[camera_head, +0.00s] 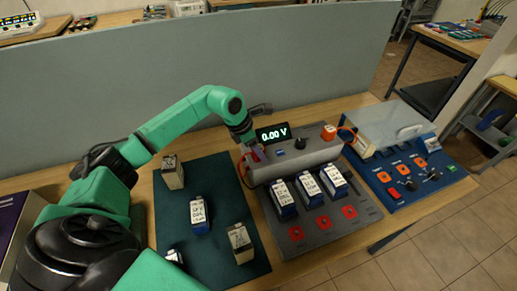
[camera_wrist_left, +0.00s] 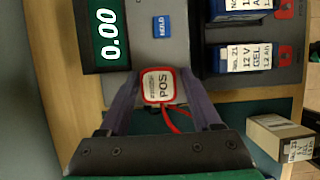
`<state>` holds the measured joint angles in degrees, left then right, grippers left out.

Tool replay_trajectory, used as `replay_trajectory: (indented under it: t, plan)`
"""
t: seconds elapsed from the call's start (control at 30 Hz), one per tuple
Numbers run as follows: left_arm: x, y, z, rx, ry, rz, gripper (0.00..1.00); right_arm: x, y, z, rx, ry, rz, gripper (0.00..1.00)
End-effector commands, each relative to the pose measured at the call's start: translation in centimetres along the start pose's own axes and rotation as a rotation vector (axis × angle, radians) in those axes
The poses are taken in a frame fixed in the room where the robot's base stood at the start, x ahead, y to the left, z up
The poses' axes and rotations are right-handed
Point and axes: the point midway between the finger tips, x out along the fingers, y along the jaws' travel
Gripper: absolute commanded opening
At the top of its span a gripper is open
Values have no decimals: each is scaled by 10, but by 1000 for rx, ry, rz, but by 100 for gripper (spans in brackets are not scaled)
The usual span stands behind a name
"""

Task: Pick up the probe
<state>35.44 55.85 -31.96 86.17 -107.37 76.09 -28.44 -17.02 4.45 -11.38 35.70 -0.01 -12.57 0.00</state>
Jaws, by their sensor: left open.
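The probe is a white block with a red rim marked POS, and it shows in the left wrist view (camera_wrist_left: 158,87) with a red lead running from it. In the head view the red probe (camera_head: 256,154) sits at the left end of the grey tester (camera_head: 300,160). My left gripper (camera_wrist_left: 157,82) is open, with one finger on each side of the probe. I cannot tell whether the fingers touch it. In the head view my left gripper (camera_head: 250,148) reaches down at the tester's left end and partly hides the probe. My right gripper is not in view.
The tester has a display (camera_head: 273,132) reading 0.00 V and an orange block (camera_head: 328,132) at its right. Several batteries stand in front of it, and others are on a dark green mat (camera_head: 215,172). A blue panel (camera_head: 420,182) is at right; a grey partition (camera_head: 200,75) stands behind.

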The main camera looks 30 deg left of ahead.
Motion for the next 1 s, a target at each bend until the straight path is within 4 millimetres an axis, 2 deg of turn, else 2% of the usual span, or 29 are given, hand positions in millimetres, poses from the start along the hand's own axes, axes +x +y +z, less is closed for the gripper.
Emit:
replay_trajectory:
  t: [0.07, 0.1, 0.23, 0.53, 0.67, 0.77, 1.0]
  plan:
    - [0, 0, 0, 0, 0, 0, 65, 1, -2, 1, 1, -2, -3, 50]
    - [0, 0, 0, 0, 0, 0, 50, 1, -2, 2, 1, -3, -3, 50]
    - [0, 0, 0, 0, 0, 0, 0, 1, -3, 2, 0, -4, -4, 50]
    - [-2, 0, 1, 0, -1, 1, 0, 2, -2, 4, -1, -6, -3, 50]
    - [-12, 1, 6, 1, -4, 2, 0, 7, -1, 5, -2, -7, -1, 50]
    - [-32, 2, 14, 2, -7, 5, 0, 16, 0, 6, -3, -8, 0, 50]
    - [-118, 1, 50, 2, -10, 5, 0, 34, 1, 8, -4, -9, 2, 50]
